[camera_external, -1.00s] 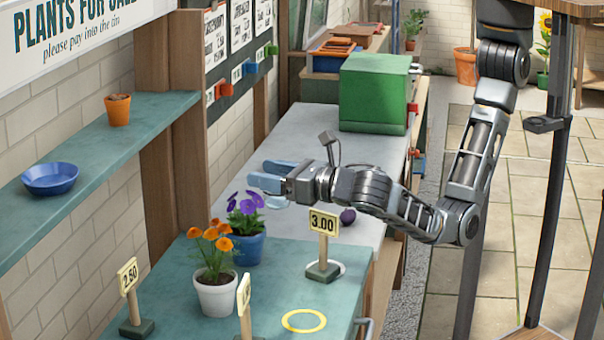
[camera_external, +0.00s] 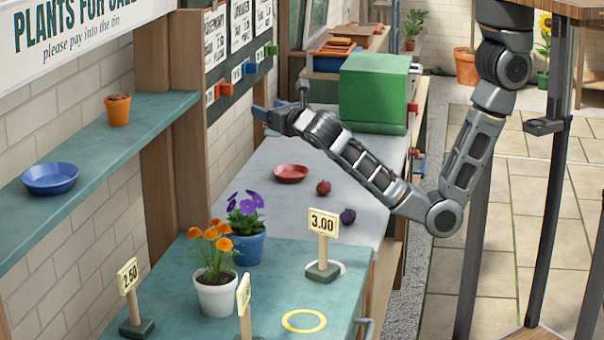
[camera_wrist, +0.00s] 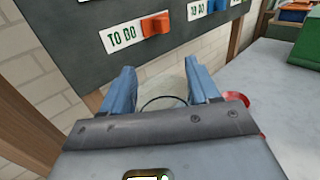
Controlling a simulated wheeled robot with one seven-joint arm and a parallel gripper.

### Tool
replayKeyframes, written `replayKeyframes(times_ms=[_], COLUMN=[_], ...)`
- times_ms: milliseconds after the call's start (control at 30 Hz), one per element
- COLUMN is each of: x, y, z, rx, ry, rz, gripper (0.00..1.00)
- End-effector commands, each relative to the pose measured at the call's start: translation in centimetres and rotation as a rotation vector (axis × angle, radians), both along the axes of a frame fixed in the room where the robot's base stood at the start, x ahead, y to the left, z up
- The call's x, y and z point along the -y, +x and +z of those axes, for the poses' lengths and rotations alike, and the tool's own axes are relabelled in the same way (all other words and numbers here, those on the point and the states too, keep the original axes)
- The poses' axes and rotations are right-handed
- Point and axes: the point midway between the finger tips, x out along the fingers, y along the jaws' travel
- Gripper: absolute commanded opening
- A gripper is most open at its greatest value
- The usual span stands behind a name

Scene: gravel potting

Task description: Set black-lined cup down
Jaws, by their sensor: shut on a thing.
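My gripper (camera_external: 266,114) is raised over the back left of the pale bench, close to the dark label board. In the wrist view its two blue fingers (camera_wrist: 160,72) are apart with a see-through cup (camera_wrist: 163,103) between them. A thin black line curves around the cup. The cup is held, and most of it is hard to make out against the wall. In the external view I cannot make out the cup, as it is hidden by or lost against my gripper.
The board carries a red "TO DO" clip (camera_wrist: 155,25). A red dish (camera_external: 291,173), a red ball (camera_external: 323,187) and a purple ball (camera_external: 347,216) lie on the pale bench (camera_external: 250,170). A green box (camera_external: 374,90) stands behind. Potted flowers and price signs stand in front, beside a yellow ring (camera_external: 304,321).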

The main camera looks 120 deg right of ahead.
Motion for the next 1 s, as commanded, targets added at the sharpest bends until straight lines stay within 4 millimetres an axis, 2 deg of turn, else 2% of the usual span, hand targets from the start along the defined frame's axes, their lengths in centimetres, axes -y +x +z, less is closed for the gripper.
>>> replayKeyframes(times_ms=[33,200,400,600,867,1000], x=[1.6,5.1,7.1,8.3,8.2,8.2], y=[-2.3,-8.5,-13.5,-17.1,-16.9,-16.9], z=[0.1,0.5,0.9,1.2,-4.4,-8.4], rx=[0.002,0.001,0.001,0.000,-0.007,-0.009], ry=[-0.001,-0.001,-0.001,-0.001,0.003,0.005], rz=[-0.034,-0.117,-0.180,-0.225,-0.222,-0.222], gripper=[0.31,0.31,0.31,0.31,0.31,0.31])
